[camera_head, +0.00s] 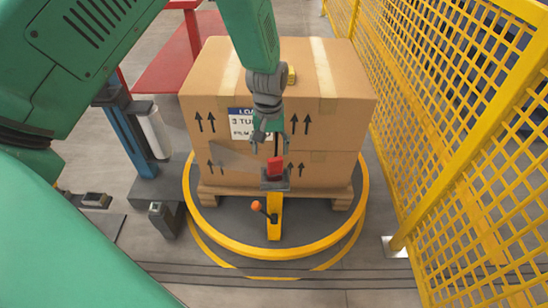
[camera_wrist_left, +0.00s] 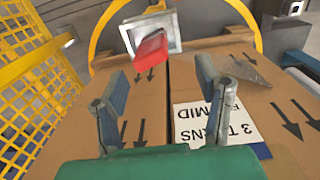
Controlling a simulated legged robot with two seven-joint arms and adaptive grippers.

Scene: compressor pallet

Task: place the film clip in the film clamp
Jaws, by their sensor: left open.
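A red block, likely the film clip (camera_head: 275,166), stands on a grey square plate (camera_head: 275,185) on top of a yellow post (camera_head: 274,222), likely the film clamp. An orange-knobbed lever (camera_head: 257,206) sits on the post. In the left wrist view the red clip (camera_wrist_left: 151,47) is tilted over the light grey plate (camera_wrist_left: 172,30); whether it is seated there I cannot tell. My left gripper (camera_head: 269,146) is open and empty, in front of the boxes and just above the clip. Its fingers (camera_wrist_left: 157,96) are wide apart, with the clip beyond their tips.
Stacked cartons (camera_head: 335,110) with a white label (camera_head: 242,124) stand on a wooden pallet (camera_head: 331,197) on a yellow-rimmed turntable (camera_head: 355,215). A grey film flap (camera_head: 226,157) shows on the carton front. Yellow mesh fencing (camera_head: 440,110) bounds the right. A blue column with a white roll (camera_head: 153,132) stands left.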

